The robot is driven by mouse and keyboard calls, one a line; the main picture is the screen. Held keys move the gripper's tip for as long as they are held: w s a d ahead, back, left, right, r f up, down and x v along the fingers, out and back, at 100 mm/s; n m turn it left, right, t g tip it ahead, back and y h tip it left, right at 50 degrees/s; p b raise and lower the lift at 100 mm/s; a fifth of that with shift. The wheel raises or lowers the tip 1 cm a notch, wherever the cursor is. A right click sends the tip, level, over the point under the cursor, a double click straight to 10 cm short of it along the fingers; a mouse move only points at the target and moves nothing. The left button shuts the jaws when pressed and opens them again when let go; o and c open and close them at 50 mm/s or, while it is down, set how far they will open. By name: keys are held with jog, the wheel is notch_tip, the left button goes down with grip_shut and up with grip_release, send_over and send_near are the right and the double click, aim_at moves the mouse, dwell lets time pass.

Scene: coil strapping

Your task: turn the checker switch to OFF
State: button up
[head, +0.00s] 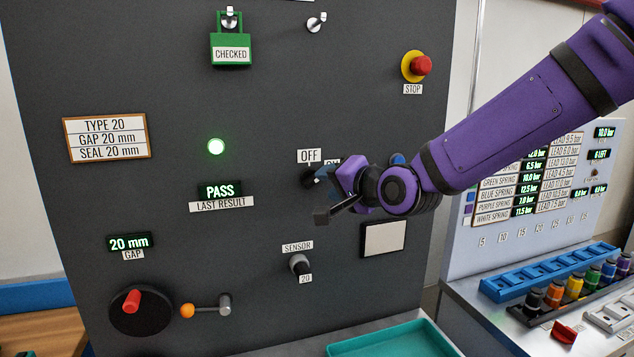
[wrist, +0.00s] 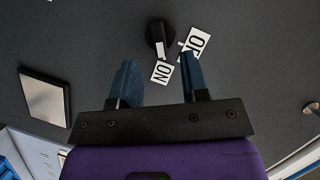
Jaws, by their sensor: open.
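The checker switch is a small black knob (wrist: 157,35) on the dark panel. It carries a white pointer mark, which in the wrist view points down toward the ON label (wrist: 162,73). The OFF label (wrist: 196,42) is to its right there. In the head view the knob (head: 309,180) sits just below the OFF label (head: 309,156), and the ON label is mostly hidden behind my arm. My gripper (wrist: 158,60) is open and empty, its two blue fingers apart. The knob lies beyond the fingertips, roughly between them in the picture; I see no contact.
The sensor knob (head: 299,265) is below, and a blank pale plate (head: 383,239) lies below right of the switch. A red STOP button (head: 421,66), a green CHECKED padlock (head: 230,50) and a lit green lamp (head: 216,146) are on the panel. A teal tray (head: 395,342) stands below.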

aim_at(315, 181)
jog(key=shift+x, duration=2.55)
grip_shut()
